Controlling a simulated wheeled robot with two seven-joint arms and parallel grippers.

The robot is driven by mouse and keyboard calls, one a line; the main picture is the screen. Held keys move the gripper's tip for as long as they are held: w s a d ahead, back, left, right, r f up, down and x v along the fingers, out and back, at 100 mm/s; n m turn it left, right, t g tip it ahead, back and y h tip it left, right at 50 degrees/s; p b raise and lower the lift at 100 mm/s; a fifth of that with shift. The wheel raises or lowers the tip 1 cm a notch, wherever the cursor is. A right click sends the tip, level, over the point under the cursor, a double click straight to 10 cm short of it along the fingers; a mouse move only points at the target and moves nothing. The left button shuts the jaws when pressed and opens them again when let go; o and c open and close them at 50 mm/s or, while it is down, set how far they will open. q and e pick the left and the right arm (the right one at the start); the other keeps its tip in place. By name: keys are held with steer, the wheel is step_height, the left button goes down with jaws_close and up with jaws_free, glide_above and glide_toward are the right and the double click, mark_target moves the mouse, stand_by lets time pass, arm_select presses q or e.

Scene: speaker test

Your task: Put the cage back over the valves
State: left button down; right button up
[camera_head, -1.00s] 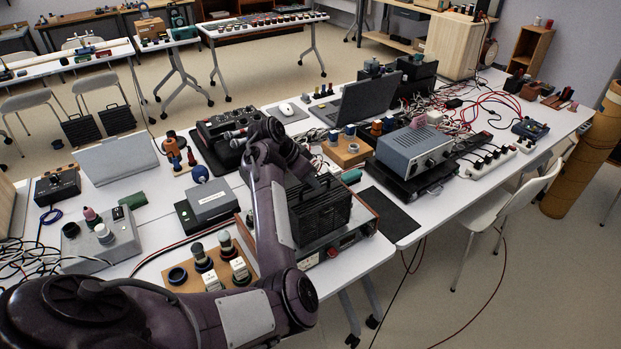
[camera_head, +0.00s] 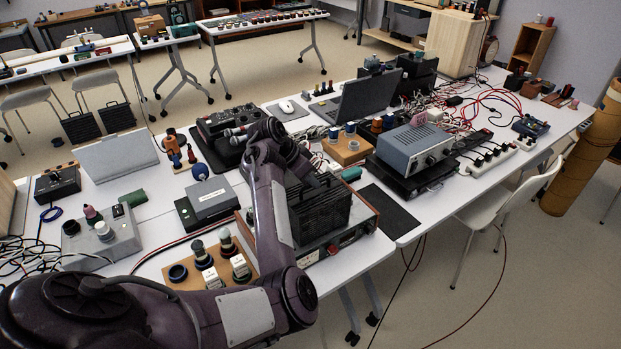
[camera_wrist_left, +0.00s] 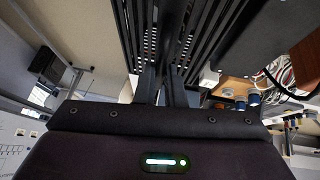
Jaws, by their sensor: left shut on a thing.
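The cage (camera_head: 322,210) is a black slotted box in the head view, right over the amplifier (camera_head: 362,222) with wooden sides and a front panel with a red light. My left gripper (camera_wrist_left: 164,82) is shut on the cage at its top; dark slats and perforated metal (camera_wrist_left: 186,45) fill the upper middle of the left wrist view. In the head view my left arm hides the fingertips and part of the cage's left side. The valves are hidden. I cannot tell whether the cage touches the amplifier or hangs slightly above it. My right gripper is not in view.
A wooden board with knobs (camera_head: 183,286) lies left of the amplifier, and a grey box (camera_head: 212,198) behind it. A grey power supply (camera_head: 413,145) stands to the right. A dark mat (camera_head: 390,212) lies clear beside the amplifier.

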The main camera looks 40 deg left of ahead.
arm_select(q)
steer(key=c, duration=1.4)
jaws_free()
steer(key=shift+c, duration=0.2)
